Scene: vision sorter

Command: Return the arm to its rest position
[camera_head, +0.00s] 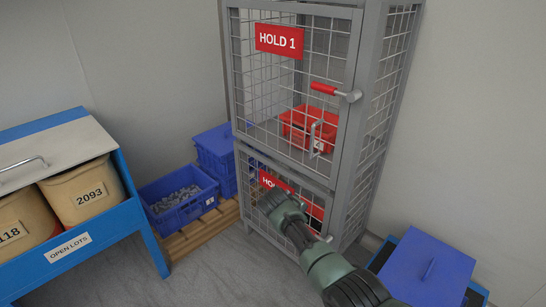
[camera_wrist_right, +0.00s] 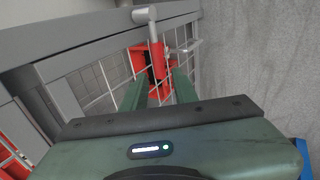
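My right arm reaches in from the lower right in the head view, with its green gripper (camera_head: 283,205) in front of the lower cage door. In the right wrist view the two green fingers of this gripper (camera_wrist_right: 158,82) stand apart. A red handle (camera_wrist_right: 156,58) on a grey mount shows between or just beyond them; I cannot tell whether they touch it. No object is seen held. The gripper hides part of the lower door and its red sign (camera_head: 268,181). My left gripper is not in view.
The wire cage (camera_head: 362,110) has an upper door with a HOLD 1 sign (camera_head: 279,40), a red handle (camera_head: 323,88) and a red bin (camera_head: 300,127) behind it. Blue bins (camera_head: 182,208) sit on a pallet at left, beside the OPEN LOTS rack (camera_head: 130,228). A blue-lidded box (camera_head: 428,268) stands at lower right.

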